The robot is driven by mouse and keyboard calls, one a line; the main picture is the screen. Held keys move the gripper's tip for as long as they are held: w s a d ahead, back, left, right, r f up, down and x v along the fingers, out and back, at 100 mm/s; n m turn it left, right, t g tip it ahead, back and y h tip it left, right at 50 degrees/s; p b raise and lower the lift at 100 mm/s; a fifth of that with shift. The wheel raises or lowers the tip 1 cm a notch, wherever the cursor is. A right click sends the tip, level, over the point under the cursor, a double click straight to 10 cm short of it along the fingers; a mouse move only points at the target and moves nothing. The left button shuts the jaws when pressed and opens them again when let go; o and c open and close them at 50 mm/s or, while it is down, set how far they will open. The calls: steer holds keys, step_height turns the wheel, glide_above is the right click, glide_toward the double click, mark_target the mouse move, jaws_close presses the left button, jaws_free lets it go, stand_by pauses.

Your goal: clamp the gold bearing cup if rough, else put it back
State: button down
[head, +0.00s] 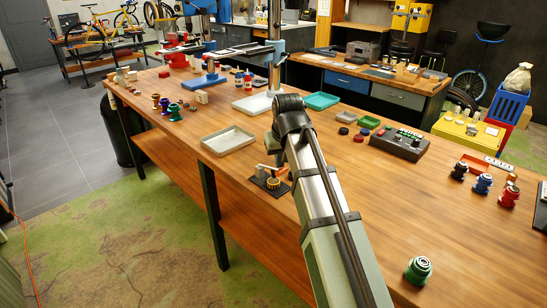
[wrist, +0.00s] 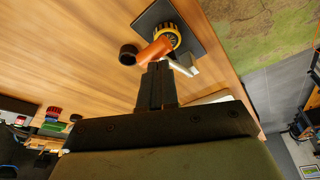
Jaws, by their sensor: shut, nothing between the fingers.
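The gold bearing cup (head: 273,183) sits on a small black base plate (head: 260,182) near the front edge of the bench. In the wrist view the gold cup (wrist: 174,36) shows as a ribbed gold ring with a dark middle on the black plate (wrist: 150,17). An orange clamp handle (wrist: 153,52) and a pale metal bar lie beside it, overlapping it in this view. I cannot tell whether the clamp presses on the cup, or how rough it is. My gripper (wrist: 155,68) is shut and empty, its fingertips close to the orange handle. My arm hides the fingertips in the head view.
A dark round piece (wrist: 128,54) stands beside the handle. An empty beige tray (head: 228,140) lies left of my arm.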

steer(key=shift+f, duration=0.1)
stand_by(0.3)
steer(key=shift+s+d+f, duration=0.15)
steer(key=shift+f, duration=0.25)
steer(key=shift+s+d+f, duration=0.1)
steer(key=shift+f, duration=0.25)
steer(key=shift+r, duration=0.15)
steer(key=shift+r, duration=3.95)
steer(key=shift+a, duration=0.1)
